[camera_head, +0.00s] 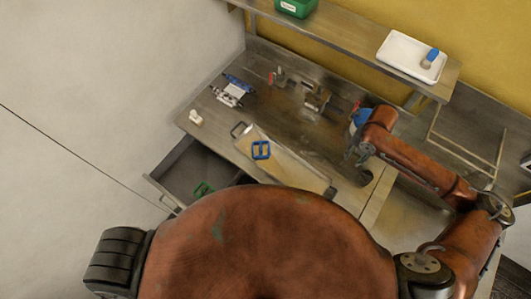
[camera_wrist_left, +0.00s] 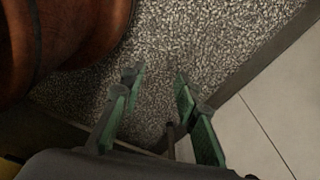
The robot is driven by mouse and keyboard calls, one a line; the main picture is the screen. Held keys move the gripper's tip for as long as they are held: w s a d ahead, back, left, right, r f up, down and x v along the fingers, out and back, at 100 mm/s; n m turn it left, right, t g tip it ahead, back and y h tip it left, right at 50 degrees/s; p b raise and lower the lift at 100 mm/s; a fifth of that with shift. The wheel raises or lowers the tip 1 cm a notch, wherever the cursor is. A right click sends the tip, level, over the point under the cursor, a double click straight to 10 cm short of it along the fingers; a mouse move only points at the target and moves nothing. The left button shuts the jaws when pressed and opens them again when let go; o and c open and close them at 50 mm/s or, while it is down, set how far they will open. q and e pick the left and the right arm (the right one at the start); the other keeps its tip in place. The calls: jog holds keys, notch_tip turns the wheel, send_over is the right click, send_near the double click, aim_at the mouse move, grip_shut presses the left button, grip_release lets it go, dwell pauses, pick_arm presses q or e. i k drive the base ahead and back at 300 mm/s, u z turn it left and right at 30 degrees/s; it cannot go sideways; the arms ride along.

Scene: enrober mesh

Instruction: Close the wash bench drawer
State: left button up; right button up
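The wash bench drawer (camera_head: 167,184) stands pulled out at the bench's left front in the head view. Its front edge and part of its inside show; my body hides the rest. A small green shape (camera_head: 203,188) shows in it; I cannot tell what it is. My left gripper (camera_wrist_left: 160,75) is open in the left wrist view, its green-padded fingers apart over a speckled grey surface. A thin dark bar (camera_wrist_left: 170,140) shows between the fingers, nearer their base; it does not look gripped. My right gripper (camera_head: 358,152) is over the bench's right part; its finger opening is unclear.
On the bench (camera_head: 215,120) are a tray (camera_head: 295,170) with a blue-handled item (camera_head: 261,150), a small white piece (camera_head: 195,117) and metal fittings (camera_head: 317,97). A shelf above holds a white tray (camera_head: 405,52) and a green box (camera_head: 297,7). Floor at left is clear.

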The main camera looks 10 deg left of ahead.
aim_at(190, 163)
jog(key=z, duration=0.3)
jog(key=k, duration=1.25)
jog(key=u, duration=1.4)
jog(key=i, duration=0.5)
